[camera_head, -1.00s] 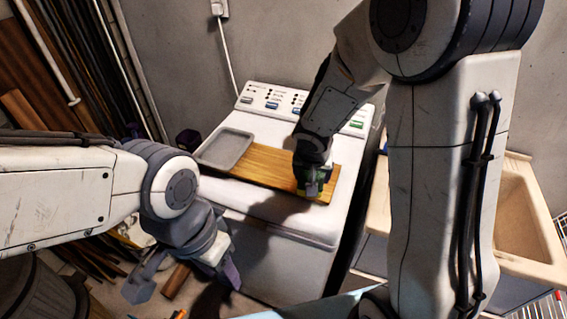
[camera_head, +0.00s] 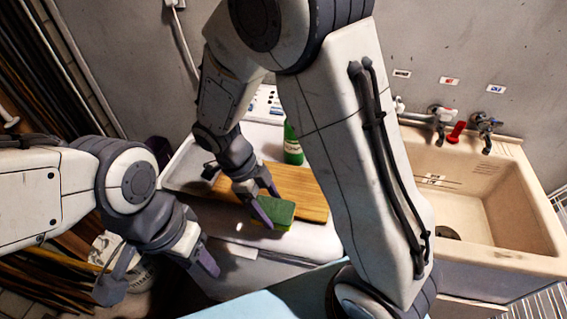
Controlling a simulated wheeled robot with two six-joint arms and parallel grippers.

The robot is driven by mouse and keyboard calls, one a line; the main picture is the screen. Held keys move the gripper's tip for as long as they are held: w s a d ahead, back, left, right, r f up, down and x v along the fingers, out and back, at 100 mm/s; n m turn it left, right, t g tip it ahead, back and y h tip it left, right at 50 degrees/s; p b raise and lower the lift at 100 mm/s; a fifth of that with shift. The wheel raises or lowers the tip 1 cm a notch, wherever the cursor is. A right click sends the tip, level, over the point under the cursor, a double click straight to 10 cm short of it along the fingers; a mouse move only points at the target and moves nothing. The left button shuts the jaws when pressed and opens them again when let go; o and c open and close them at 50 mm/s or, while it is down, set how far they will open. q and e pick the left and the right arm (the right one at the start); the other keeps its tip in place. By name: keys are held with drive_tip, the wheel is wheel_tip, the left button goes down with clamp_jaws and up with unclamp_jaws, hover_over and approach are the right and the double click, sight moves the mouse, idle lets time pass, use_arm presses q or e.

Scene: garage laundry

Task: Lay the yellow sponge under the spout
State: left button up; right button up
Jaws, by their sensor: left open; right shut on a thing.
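The sponge (camera_head: 274,213), green on top with a yellow lower layer, is in my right gripper (camera_head: 268,207). One finger is behind it and one in front. It shows over the front edge of the wooden board (camera_head: 300,191); whether it still touches the board I cannot tell. The spout (camera_head: 432,118) is on the wall side of the beige sink (camera_head: 480,200) at the right, with a dark drain in the basin. My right forearm hides the sink's left part. My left gripper (camera_head: 160,279) is open and empty at the lower left, in front of the washing machine.
A green bottle (camera_head: 292,146) stands behind the board on the white washing machine (camera_head: 225,225). A grey tray (camera_head: 184,172) lies to the left of the board. Tap handles, one of them red (camera_head: 456,132), are beside the spout. The visible basin is empty.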

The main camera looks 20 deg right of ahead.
drive_tip(key=w+d+p, duration=0.1)
drive_tip(key=w+d, duration=0.1)
drive_tip(key=w+d+p, duration=0.1)
drive_tip(key=w+d, duration=0.1)
drive_tip(key=w, duration=0.1)
drive_tip(key=w+d+p, duration=0.1)
drive_tip(key=w+d, duration=0.1)
drive_tip(key=w, duration=0.1)
drive_tip(key=shift+w+r, duration=0.1)
drive_tip(key=w+d+p, duration=0.2)
drive_tip(key=w, duration=0.1)
drive_tip(key=shift+w+d+r, duration=0.1)
drive_tip(key=shift+d, duration=0.05)
drive_tip(key=shift+f+p, duration=0.5)
drive_tip(key=shift+f, duration=0.45)
drive_tip(key=shift+f, duration=0.1)
drive_tip(key=o, duration=1.3)
